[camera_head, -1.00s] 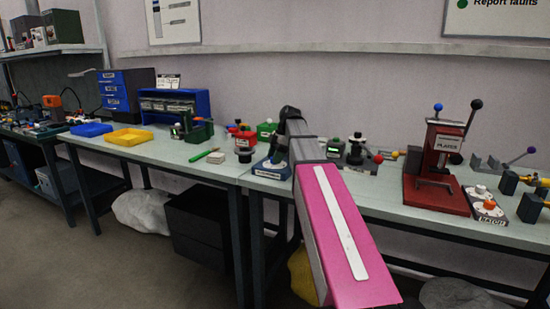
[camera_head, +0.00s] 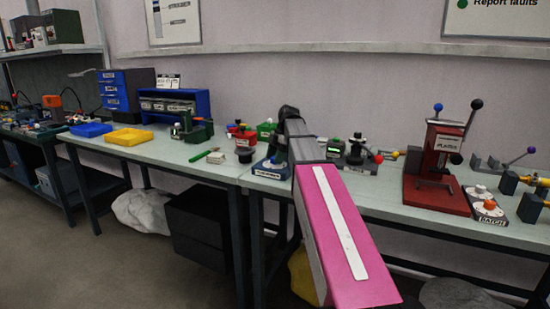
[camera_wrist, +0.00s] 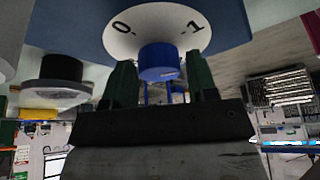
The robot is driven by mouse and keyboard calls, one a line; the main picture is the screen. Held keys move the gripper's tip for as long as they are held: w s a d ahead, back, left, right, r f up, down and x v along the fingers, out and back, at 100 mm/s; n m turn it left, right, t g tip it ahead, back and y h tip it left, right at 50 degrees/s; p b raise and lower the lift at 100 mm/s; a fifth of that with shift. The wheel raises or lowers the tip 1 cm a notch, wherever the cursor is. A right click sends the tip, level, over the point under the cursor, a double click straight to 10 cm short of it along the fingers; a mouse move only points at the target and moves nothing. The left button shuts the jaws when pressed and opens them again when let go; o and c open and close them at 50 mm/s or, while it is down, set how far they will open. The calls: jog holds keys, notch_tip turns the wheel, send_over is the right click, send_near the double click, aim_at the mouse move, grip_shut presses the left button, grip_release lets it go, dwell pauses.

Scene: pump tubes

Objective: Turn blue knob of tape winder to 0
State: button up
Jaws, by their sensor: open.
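The tape winder's blue base (camera_head: 268,170) sits on the bench beside my arm in the head view. In the wrist view its blue knob (camera_wrist: 158,62) stands out from a white dial (camera_wrist: 180,25) marked 0 at left and 1 at right. My gripper (camera_wrist: 162,78) is open. Its two dark green fingers stand apart, one to each side of the knob near its free end, with a gap on both sides. Which mark the knob points to cannot be read. In the head view my arm hides part of the winder, and my fingertips cannot be made out.
A black knob (camera_wrist: 62,68) on a white disc is left of the fingers in the wrist view. In the head view a red press (camera_head: 437,170) and a batch counter (camera_head: 487,207) stand right. Yellow (camera_head: 130,137) and blue trays (camera_head: 91,130) lie left.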

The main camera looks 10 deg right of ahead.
jog(key=m, duration=0.2)
jog(key=m+t, duration=0.1)
jog(key=m, duration=0.1)
jog(key=shift+s+t, duration=0.1)
jog(key=shift+t, duration=0.2)
jog(key=m, duration=0.2)
jog(key=m+t, duration=0.1)
jog(key=m, duration=0.1)
jog(key=shift+m+t, duration=0.3)
jog(key=shift+m, duration=0.1)
jog(key=m+t, duration=0.1)
jog(key=m, duration=0.3)
jog(key=shift+h, duration=0.4)
jog(key=shift+m+t+h, duration=0.4)
jog(key=shift+m, duration=0.9)
jog(key=shift+m+t+h, duration=0.4)
jog(key=shift+m, duration=0.9)
jog(key=c, duration=0.8)
